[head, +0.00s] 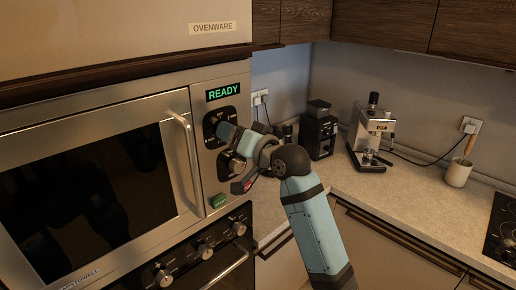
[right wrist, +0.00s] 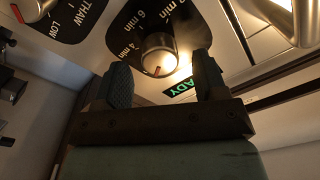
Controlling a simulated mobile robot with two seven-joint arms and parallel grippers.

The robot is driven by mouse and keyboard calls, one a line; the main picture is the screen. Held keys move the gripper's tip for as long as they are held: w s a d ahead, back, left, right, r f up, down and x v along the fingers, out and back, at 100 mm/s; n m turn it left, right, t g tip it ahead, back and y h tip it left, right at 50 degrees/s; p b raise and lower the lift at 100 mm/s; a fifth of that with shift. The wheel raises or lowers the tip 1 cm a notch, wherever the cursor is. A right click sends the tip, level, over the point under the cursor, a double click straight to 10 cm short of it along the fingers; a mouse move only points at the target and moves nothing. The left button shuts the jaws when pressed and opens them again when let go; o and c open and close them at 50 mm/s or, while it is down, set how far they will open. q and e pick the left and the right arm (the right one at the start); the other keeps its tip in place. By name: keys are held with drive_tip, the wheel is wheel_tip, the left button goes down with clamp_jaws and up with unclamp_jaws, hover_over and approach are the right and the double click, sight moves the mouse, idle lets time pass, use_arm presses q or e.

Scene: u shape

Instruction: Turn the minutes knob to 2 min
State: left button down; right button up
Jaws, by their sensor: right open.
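The minutes knob (right wrist: 158,54) is a round metal knob on a black dial plate with minute labels in the right wrist view. Its red mark points toward the green READY display (right wrist: 182,88), away from the 4 min and 6 min labels. In the head view the upper dial plate (head: 212,124) shows, its knob mostly hidden by my right gripper (head: 229,133). The right gripper is open, its two fingers (right wrist: 165,82) pointing at the panel, with the knob ahead of and between their tips. I cannot tell whether they touch it. My left gripper is not in view.
A second knob (right wrist: 32,9) with THAW and LOW labels sits beside it. The microwave door handle (head: 185,160) and a green button (head: 218,200) are close by. Oven knobs (head: 205,251) are below. A grinder (head: 318,135) and coffee machine (head: 371,135) stand on the counter.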

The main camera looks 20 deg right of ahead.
drive_tip(key=b+v, duration=0.2)
drive_tip(key=v, duration=0.9)
drive_tip(key=shift+s, duration=0.2)
drive_tip(key=shift+f, duration=0.1)
drive_tip(key=s+a+f+n+g+h, duration=0.1)
drive_tip(key=s+f+n+g+h, duration=0.2)
drive_tip(key=f, duration=2.5)
drive_tip(key=s+a+f+n+g, duration=0.2)
drive_tip(key=s+a+f+g, duration=0.1)
drive_tip(key=s+f, duration=1.6)
drive_tip(key=shift+f+h, duration=0.3)
drive_tip(key=shift+f, duration=0.6)
